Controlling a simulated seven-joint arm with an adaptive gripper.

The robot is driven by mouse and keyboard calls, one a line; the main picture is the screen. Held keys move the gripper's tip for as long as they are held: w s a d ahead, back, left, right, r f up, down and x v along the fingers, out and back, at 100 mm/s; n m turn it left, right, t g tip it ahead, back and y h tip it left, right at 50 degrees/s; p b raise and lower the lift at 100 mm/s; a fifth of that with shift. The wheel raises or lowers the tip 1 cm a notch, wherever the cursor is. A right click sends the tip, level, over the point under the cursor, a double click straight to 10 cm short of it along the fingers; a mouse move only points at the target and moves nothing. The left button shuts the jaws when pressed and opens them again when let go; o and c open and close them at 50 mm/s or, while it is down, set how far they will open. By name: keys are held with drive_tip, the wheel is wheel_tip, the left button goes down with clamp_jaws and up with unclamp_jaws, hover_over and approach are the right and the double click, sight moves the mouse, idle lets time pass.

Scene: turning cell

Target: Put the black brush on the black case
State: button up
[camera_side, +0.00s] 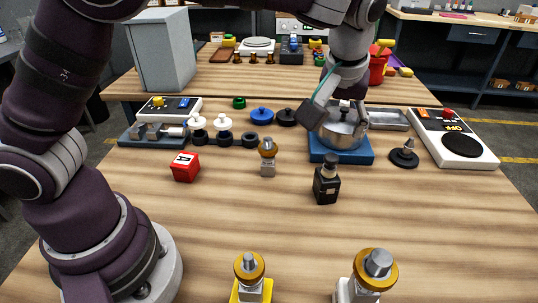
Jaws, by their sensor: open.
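I cannot pick out a clear brush or a clear case. A small black block with a dark grey round top (326,182) stands upright on the table, right of the middle. A black disc with a grey cone (404,156) sits to its right and farther back. My gripper (340,112) is open above a silver round metal part (341,135) on a blue base (340,156). Its fingers hide part of the metal part, and I cannot tell whether they touch it.
A red cube (185,167) and a brass-topped post (267,157) stand left of the black block. White and black knobs (223,129) are behind. A white scale-like unit (455,140) is at right. Two gold-ringed posts (375,270) stand in front. The middle front is clear.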

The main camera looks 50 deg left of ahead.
drive_tip(key=s+a+r+m+h, duration=0.2)
drive_tip(key=s+a+r, duration=0.3)
drive_tip(key=s+a, duration=0.25)
drive_tip(key=s+a+f+m+t, duration=0.1)
drive_tip(key=s+m, duration=0.3)
drive_tip(key=s, duration=0.5)
drive_tip(key=shift+s+a+f+t, duration=0.3)
drive_tip(key=shift+a+f, duration=0.1)
drive_tip(key=shift+a, duration=0.45)
